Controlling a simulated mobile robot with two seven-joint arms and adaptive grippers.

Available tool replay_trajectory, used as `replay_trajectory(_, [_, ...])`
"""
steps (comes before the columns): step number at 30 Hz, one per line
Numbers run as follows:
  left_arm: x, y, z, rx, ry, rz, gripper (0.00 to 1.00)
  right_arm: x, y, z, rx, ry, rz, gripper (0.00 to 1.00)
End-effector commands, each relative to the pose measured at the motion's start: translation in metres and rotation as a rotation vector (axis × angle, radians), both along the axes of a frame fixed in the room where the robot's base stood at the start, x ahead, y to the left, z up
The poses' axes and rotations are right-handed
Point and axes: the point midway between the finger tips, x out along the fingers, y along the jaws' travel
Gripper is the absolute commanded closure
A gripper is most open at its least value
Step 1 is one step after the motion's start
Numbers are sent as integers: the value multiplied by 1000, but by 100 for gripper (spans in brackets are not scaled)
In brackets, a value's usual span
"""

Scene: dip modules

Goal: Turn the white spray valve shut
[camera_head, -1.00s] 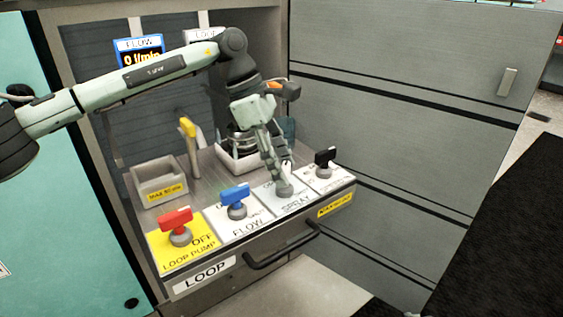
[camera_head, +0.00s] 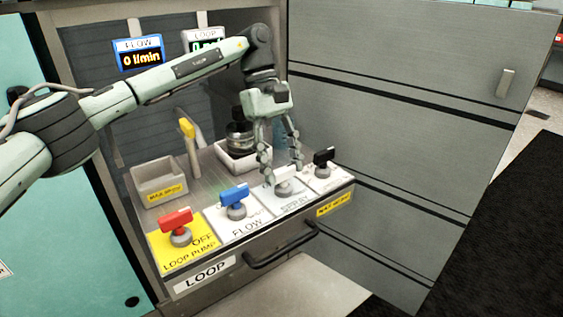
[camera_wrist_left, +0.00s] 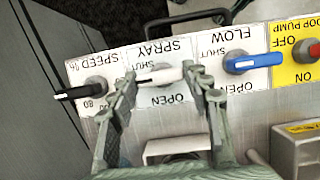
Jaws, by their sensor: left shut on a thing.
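The white spray valve (camera_head: 284,187) sits on the SPRAY plate of the sloped front panel, between the blue flow valve and the black speed knob. My left gripper (camera_head: 282,173) comes down over it from above, with one finger on each side. In the left wrist view, the white handle (camera_wrist_left: 160,74) lies roughly crosswise in the picture between the fingertips of my left gripper (camera_wrist_left: 160,78), which is shut on it. The fingertips cover the handle's ends. SHUT and OPEN marks show beside it. My right gripper is not in view.
The blue flow valve (camera_head: 235,200) and red loop pump knob (camera_head: 178,225) stand left of it; the black knob (camera_head: 323,161) is close on the right. Behind are a dark bottle (camera_head: 238,133), a yellow-topped lever (camera_head: 187,128) and an open bin (camera_head: 158,181). The flow display (camera_head: 139,54) reads 0 l/min.

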Motion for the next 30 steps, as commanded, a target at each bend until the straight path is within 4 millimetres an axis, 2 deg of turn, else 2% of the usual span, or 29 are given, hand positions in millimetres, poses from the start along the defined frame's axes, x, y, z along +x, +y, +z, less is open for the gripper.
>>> replay_trajectory(17, [0,-1,0,0,-2,-40,81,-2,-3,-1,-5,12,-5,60])
replay_trajectory(18, [0,-1,0,0,-1,-39,51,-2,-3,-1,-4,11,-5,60])
replay_trajectory(21, [0,-1,0,0,-1,-39,39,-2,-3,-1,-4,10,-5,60])
replay_trajectory(23, [0,-1,0,0,-1,-38,31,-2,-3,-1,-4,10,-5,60])
replay_trajectory(30, [0,0,0,1,-1,-37,31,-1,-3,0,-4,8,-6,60])
